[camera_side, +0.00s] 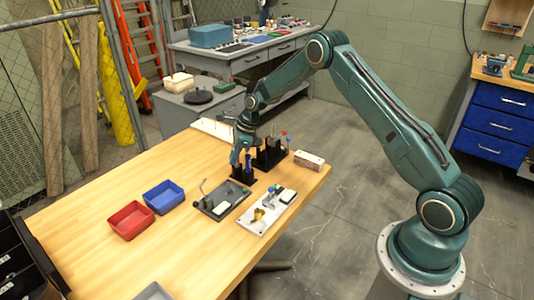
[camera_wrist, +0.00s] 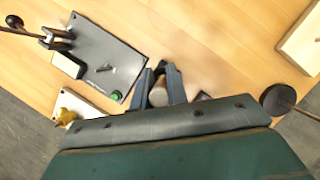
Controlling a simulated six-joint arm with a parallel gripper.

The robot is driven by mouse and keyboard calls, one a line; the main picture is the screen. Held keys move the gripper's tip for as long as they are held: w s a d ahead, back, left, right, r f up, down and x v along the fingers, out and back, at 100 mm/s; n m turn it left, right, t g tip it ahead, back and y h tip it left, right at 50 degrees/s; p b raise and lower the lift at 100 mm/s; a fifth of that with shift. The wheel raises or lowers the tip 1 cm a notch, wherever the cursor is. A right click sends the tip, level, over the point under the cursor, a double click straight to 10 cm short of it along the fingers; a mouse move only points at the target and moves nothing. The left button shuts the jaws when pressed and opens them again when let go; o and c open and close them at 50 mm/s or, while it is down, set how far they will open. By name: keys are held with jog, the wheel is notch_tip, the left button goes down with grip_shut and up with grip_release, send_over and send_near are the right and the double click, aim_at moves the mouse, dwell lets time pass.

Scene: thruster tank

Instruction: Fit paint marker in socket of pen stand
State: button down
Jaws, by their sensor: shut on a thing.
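In the side view my gripper (camera_side: 241,152) points down above the far right part of the wooden table. The wrist view shows its two fingers (camera_wrist: 159,88) closed around a pale, round-ended thing, seemingly the paint marker (camera_wrist: 158,94). The marker's lower part is hidden from that view. A small black block (camera_side: 243,177), which may be the pen stand, is right below my gripper in the side view. A taller black rack (camera_side: 268,156) holding upright things stands just to its right. I cannot tell whether the marker's tip touches or enters any socket.
A grey fixture plate (camera_side: 218,204) and a light plate (camera_side: 262,216) with small parts lie in front of the black block. Red (camera_side: 131,222) and blue (camera_side: 163,199) bins stand to the left. A whitish block (camera_side: 309,160) lies near the right edge.

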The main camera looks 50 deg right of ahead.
jog(key=shift+f, duration=0.45)
dwell(0.6)
jog(key=c, duration=1.3)
grip_release()
jog(key=v, duration=1.4)
notch_tip(320, 180, up, 4)
jog(key=shift+f, duration=0.1)
